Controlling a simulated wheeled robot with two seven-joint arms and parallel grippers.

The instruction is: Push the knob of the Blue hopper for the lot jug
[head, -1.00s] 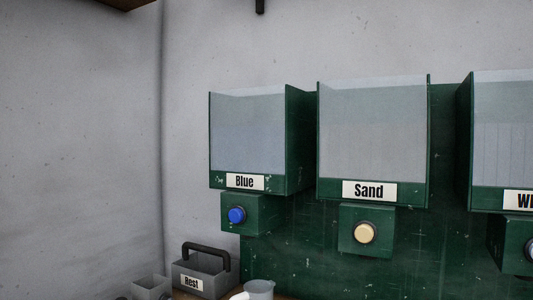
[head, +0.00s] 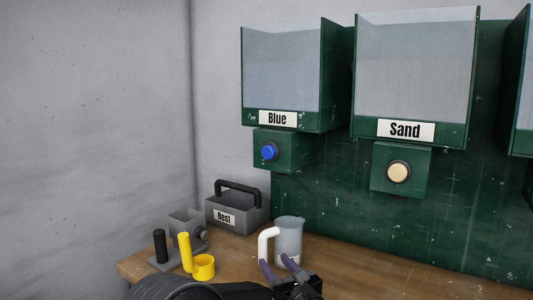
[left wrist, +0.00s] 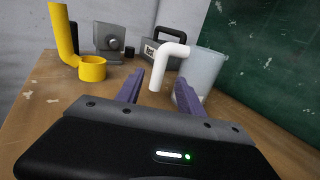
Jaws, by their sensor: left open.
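The Blue hopper (head: 281,70) is a clear-fronted green bin on the wall panel, with a "Blue" label. Its round blue knob (head: 269,152) sits on a green box below it. The lot jug (head: 290,240) is a translucent jug with a white handle, standing on the bench below and right of the knob. It also shows in the left wrist view (left wrist: 208,70). My left gripper (head: 279,268) is open, its purple fingers pointing at the jug from the near side, near the white handle. In the left wrist view nothing is clearly between the fingers (left wrist: 160,92). My right gripper is not in view.
The Sand hopper (head: 414,80) with its cream knob (head: 398,172) hangs to the right. A grey "Rest" caddy (head: 238,214) stands behind left of the jug. A yellow cup with upright handle (head: 204,267) and a grey device (head: 187,226) stand left. The wooden bench (head: 365,265) is clear at right.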

